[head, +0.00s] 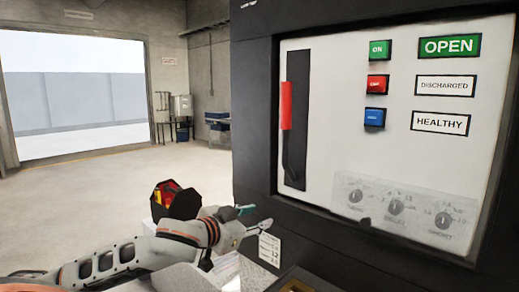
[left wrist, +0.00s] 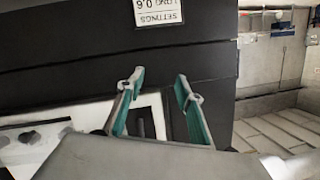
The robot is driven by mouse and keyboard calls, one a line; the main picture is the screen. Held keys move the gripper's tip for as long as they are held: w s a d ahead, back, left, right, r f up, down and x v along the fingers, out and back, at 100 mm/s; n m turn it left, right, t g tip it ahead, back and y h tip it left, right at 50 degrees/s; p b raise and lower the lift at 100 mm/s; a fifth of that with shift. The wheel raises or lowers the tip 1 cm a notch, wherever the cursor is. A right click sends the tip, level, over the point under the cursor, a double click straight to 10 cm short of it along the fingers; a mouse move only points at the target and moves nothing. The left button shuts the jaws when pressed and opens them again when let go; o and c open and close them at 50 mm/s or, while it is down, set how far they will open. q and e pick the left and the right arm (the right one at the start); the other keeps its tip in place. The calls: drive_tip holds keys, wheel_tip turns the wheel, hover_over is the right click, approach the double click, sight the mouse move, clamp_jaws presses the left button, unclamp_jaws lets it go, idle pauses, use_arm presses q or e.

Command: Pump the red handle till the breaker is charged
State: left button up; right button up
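The red handle (head: 287,106) stands upright in a dark vertical slot on the breaker's white front panel (head: 335,130). Its black lower arm runs down to the bottom of the slot. Beside it the breaker's indicators read OPEN (head: 450,46), DISCHARGED (head: 445,86) and HEALTHY (head: 440,122). My left gripper (head: 258,217) is below and left of the handle, apart from it, in front of the dark cabinet. In the left wrist view its two teal-lined fingers (left wrist: 156,84) are spread with nothing between them. My right gripper is not in view.
Green, red and blue buttons (head: 375,116) sit right of the handle, with several dials (head: 396,207) below. The dark cabinet frame (head: 256,120) surrounds the panel. A dark box with red and yellow contents (head: 172,199) stands left. Open floor (head: 90,195) lies toward the doorway.

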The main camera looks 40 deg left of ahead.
use_arm(q)
wheel_tip(320, 180, up, 16)
drive_tip(key=d+f+t+h, duration=0.1)
drive_tip(key=t, duration=0.1)
drive_tip(key=n+h, duration=0.1)
drive_tip(key=n, duration=0.1)
approach(282, 107)
drive_tip(key=w, duration=0.3)
drive_tip(key=shift+t, duration=0.4)
drive_tip(key=w, duration=0.2)
drive_tip(key=w+b, duration=0.1)
drive_tip(key=w, duration=0.4)
drive_tip(key=shift+w+d+f, duration=0.3)
drive_tip(key=shift+d, duration=0.05)
drive_tip(key=shift+w+d+r, duration=0.1)
drive_tip(key=shift+w, duration=0.3)
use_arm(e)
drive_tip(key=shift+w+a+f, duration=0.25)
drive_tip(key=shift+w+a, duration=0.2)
